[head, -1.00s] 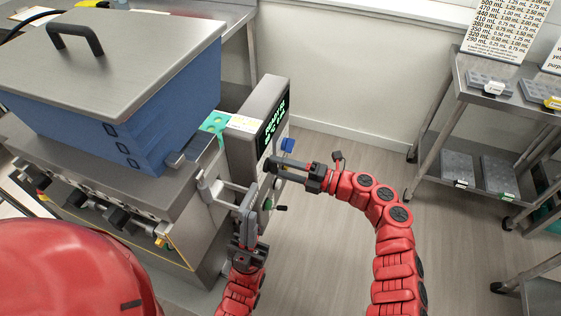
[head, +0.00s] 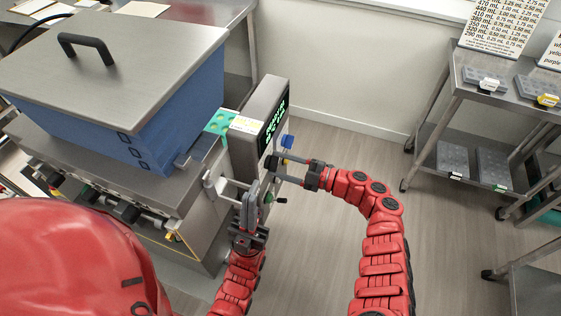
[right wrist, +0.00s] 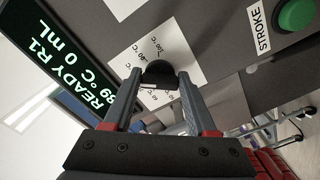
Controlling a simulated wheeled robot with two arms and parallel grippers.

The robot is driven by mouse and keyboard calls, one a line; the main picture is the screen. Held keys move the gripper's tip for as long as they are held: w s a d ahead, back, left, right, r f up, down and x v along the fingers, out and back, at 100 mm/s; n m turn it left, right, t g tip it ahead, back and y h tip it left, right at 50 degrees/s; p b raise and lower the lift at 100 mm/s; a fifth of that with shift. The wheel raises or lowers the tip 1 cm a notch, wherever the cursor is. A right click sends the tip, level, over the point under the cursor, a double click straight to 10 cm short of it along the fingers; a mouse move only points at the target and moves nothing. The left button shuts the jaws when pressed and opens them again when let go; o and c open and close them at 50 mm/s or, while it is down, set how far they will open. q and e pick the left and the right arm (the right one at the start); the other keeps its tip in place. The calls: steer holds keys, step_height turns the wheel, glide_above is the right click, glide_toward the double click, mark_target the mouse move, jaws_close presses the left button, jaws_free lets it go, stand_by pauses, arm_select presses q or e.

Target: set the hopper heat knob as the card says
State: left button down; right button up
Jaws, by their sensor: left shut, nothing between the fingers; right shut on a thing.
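The hopper heat knob (right wrist: 158,73) is black and sits on a white dial plate with °C marks in the right wrist view. My right gripper (right wrist: 158,82) is shut on the knob, one finger on each side. The fingers cover part of the dial, and I cannot tell the exact setting. In the head view the right gripper (head: 273,169) is at the control box's front face. My left gripper (head: 251,188) is shut and empty, lower down beside the box. A small printed card (head: 247,125) lies by the box top; its text is too small to read.
The green-lit display (right wrist: 62,88) shows READY R1, a figure ending in 89 °C, and 0 mL. A green STROKE button (right wrist: 297,14) is near the knob. The blue hopper (head: 175,110) stands left. A cart (head: 490,95) with trays stands right, with clear floor between.

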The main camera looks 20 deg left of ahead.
steer(key=shift+f, duration=0.15)
stand_by(0.4)
steer(key=o, duration=1.4)
steer(key=shift+c, duration=0.2)
steer(key=shift+d, duration=0.15)
steer(key=d+b, duration=0.3)
steer(key=d, duration=1.4)
steer(key=shift+s+b, duration=0.25)
steer(key=shift+b, duration=0.05)
steer(key=shift+d, duration=0.1)
